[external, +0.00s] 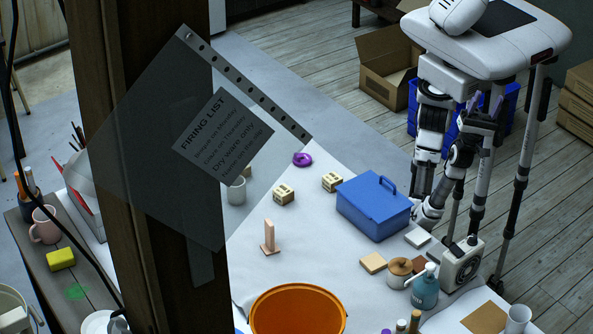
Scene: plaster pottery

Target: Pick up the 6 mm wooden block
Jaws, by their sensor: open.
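Two small pale wooden blocks with dark markings lie on the white-covered table in the external view. One block (284,194) is near the middle, and the other block (332,181) is to its right, close to the blue toolbox. The markings are too small to read, so I cannot tell which is the 6 mm one. My gripper (419,216) is low at the right, beside the right end of the blue toolbox and apart from both blocks. It is open; its fingers are hard to make out.
The blue toolbox (373,208) stands between my gripper and the blocks. A purple ring (302,159), a grey cup (236,191) and an upright wooden piece (269,238) are near the blocks. An orange bucket (297,311) is in front. A post (130,130) and transparent sheet block part of the view.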

